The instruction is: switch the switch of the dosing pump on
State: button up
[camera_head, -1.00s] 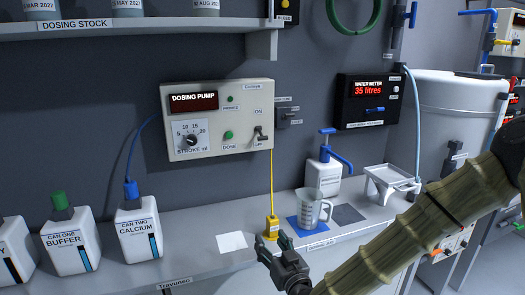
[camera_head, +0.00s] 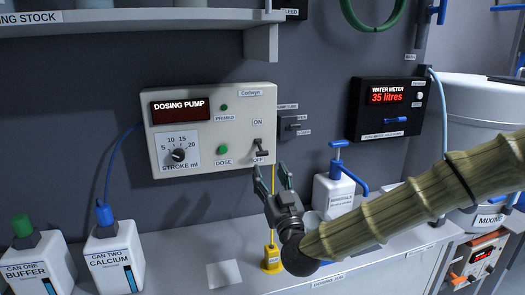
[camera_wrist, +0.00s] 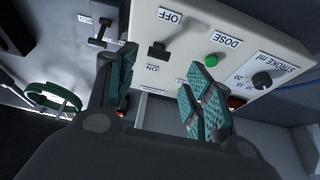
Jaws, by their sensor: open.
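The dosing pump (camera_head: 213,128) is a pale box on the wall with a dark display, a stroke dial and a green dose button. Its toggle switch (camera_head: 259,149) is at the lower right, between ON above and OFF below, and its lever appears down towards OFF. In the wrist view the panel is upside down and the switch (camera_wrist: 158,50) shows ahead, between the finger directions. My gripper (camera_head: 272,174) is open and empty, just below and right of the switch, apparently apart from it. In the wrist view, its fingers (camera_wrist: 163,75) are spread.
A smaller switch unit (camera_head: 290,127) is on the wall just right of the pump. The water meter (camera_head: 388,108) is further right. A shelf (camera_head: 130,27) overhangs above.

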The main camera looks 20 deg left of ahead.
aim_at(263, 155)
jog(key=p+x, duration=0.2)
jog(key=x, duration=0.6)
jog(key=shift+w, duration=0.4)
jog(key=shift+c, duration=0.2)
jog(key=shift+r, duration=0.1)
jog(key=c, duration=1)
